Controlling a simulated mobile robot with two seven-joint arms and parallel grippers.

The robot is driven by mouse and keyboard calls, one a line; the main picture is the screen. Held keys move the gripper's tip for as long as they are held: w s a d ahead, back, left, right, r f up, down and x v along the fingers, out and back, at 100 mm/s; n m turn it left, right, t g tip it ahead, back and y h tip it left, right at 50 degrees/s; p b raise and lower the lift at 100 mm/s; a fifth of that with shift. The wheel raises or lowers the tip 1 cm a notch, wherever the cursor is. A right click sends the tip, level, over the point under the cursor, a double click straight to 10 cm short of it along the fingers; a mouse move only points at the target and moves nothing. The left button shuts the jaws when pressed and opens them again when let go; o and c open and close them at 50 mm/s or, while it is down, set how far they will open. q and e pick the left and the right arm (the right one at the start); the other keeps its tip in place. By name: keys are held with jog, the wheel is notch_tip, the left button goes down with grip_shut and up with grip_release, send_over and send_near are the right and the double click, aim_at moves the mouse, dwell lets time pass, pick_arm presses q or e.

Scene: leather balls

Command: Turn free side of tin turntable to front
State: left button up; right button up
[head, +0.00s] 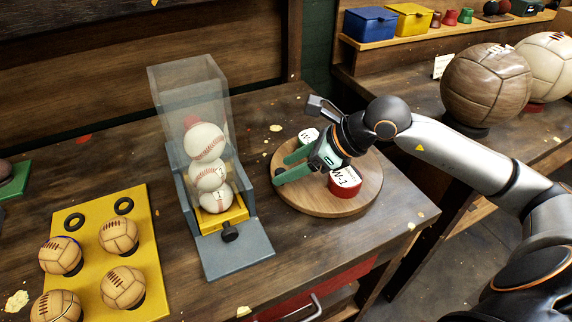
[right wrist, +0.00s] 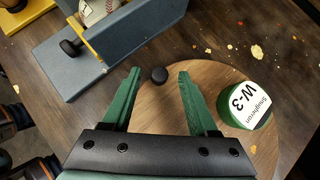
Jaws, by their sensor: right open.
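The round wooden turntable (head: 300,200) stands on the workbench in the middle of the head view. A red tin labelled W-1 (head: 345,184) sits on its front right part, partly behind my gripper. Another labelled tin (head: 308,135) shows at its back. A green tin labelled W-3 (right wrist: 243,105) stands to the right of my fingers in the right wrist view. A small black knob (right wrist: 159,74) is at the turntable's rim. My right gripper (head: 281,167) is open over the left rim, its green fingers (right wrist: 159,76) on either side of the knob. My left gripper is not in view.
A grey dispenser (head: 236,252) with stacked baseballs stands close left of the turntable. A yellow board (head: 148,200) with stitched balls lies farther left. A red drawer with a handle (head: 314,310) is below the bench edge. Large balls (head: 486,84) stand on the right bench.

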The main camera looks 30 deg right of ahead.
jog(key=shift+w+a+f, duration=0.3)
jog(key=shift+f, duration=0.15)
jog(key=shift+c, duration=0.3)
grip_shut()
dwell(0.9)
